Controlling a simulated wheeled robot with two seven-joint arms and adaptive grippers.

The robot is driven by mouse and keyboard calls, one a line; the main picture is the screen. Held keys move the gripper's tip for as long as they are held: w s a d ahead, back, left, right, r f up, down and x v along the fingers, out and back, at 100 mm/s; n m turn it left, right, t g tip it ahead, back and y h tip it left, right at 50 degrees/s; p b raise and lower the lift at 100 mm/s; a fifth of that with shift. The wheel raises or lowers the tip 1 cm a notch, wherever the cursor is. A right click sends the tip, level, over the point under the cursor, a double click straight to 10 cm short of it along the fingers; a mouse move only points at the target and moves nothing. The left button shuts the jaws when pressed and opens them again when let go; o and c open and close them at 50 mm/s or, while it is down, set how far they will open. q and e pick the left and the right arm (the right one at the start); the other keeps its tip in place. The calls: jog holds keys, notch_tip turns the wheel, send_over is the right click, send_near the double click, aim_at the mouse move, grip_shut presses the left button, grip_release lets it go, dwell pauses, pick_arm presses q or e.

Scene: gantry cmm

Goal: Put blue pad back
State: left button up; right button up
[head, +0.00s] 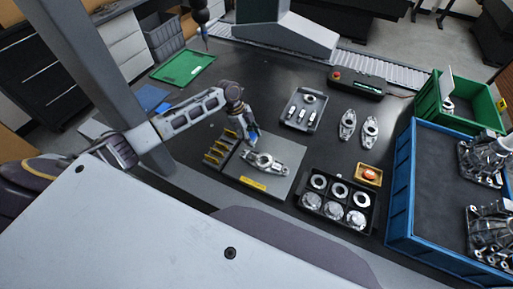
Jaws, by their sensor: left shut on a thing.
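My left gripper (247,128) reaches in from the left over the grey plate and is shut on the blue pad (254,137), a small blue piece showing at its fingertips. Its fingers hide part of the pad. A silver metal part (264,161) lies on the grey plate (287,184) just below and right of the gripper. A rack with yellow slots (213,157) stands at the plate's left, close to the gripper. My right gripper is not in view.
A grey tray (288,122) with metal parts, two loose metal parts (348,124), a black tray of rings and discs (324,219) and a blue crate (400,200) stand right. A probe (203,30) hangs behind.

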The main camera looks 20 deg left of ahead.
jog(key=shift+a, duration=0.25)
pick_arm(q)
jog(key=shift+f, duration=0.1)
